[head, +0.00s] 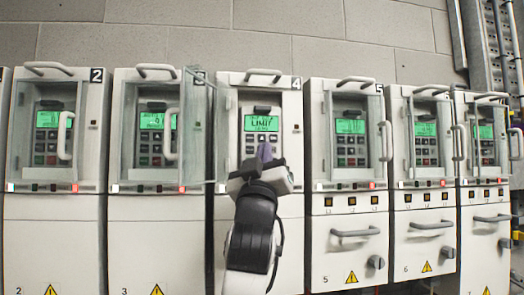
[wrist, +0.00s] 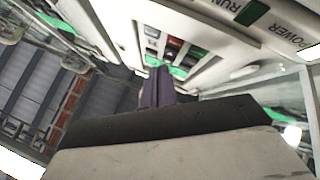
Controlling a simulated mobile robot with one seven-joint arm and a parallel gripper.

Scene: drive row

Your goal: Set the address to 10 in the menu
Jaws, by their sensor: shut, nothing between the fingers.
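Drive 4 (head: 228,160) stands in the middle of the row in the head view. Its green menu screen (head: 262,122) is lit; the large line seems to read "LIMIT", and the smaller text is too small to read surely. The keypad (head: 277,139) sits just below the screen. My gripper (head: 264,150) is shut and empty, with its purple fingers in front of the keypad and hiding its middle keys. In the wrist view the fingers (wrist: 158,82) point at the keys (wrist: 173,50). I cannot tell whether they touch a key.
Drive 4's clear door (head: 201,125) stands swung open at the left, beside drive 3 (head: 128,225). Drive 2 (head: 22,225) and drive 5 (head: 318,255), with further drives to the right, have clear covers with handles over their lit screens. A grey rack (head: 492,45) stands at the far right.

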